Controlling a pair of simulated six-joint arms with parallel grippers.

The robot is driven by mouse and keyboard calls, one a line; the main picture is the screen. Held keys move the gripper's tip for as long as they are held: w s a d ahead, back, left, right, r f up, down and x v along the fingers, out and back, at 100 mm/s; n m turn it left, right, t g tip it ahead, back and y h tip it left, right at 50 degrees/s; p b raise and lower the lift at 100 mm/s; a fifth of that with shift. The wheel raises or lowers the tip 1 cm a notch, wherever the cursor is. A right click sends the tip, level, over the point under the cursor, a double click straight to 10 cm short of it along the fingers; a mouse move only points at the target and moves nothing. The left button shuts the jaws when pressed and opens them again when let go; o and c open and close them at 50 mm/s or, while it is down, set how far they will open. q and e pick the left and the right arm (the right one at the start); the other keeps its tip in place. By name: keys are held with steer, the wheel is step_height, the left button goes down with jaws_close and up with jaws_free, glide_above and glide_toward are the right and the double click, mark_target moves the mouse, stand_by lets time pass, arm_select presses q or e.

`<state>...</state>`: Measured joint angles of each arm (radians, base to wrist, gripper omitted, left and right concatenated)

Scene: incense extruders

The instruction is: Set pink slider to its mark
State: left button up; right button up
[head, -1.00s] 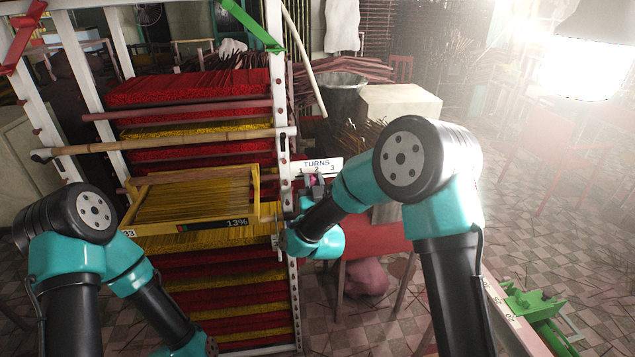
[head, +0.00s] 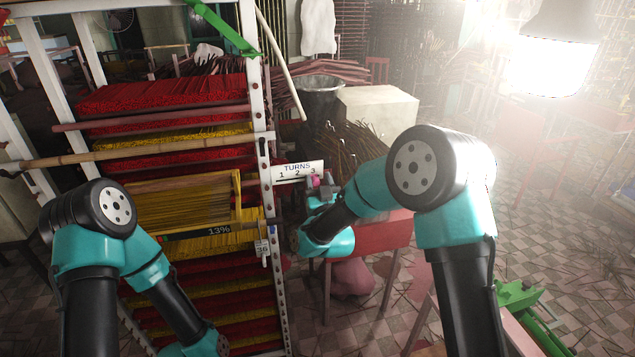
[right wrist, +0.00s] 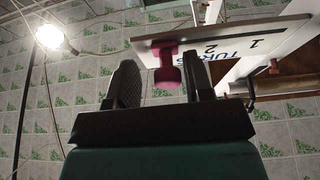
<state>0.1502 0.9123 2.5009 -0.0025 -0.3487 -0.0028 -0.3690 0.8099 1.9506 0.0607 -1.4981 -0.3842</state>
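The pink slider (right wrist: 167,68) is a small knob at the white TURNS plate (right wrist: 225,46), numbered 1, 2, 3. In the head view the slider (head: 313,181) shows small below the 3 of the TURNS plate (head: 297,171). My right gripper (right wrist: 160,62) is open, with the slider between its fingers. The slider is close to the right-hand finger in the wrist view, with a clear gap to the other; I cannot tell whether it touches. My left arm hangs at the lower left of the head view; its gripper is out of frame.
A white rack (head: 259,110) with red and yellow incense layers stands left of the plate. A frame with a 13% display (head: 217,231) sits on it. A red table (head: 372,237) stands close behind my right wrist. A green device (head: 517,296) is at lower right.

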steer(key=shift+s+a, duration=0.1)
steer(key=shift+s, duration=0.05)
steer(key=shift+s+f, duration=0.15)
steer(key=shift+s, duration=0.1)
steer(key=v, duration=1.6)
steer(key=shift+s+d+f, duration=0.2)
steer(key=shift+d, duration=0.05)
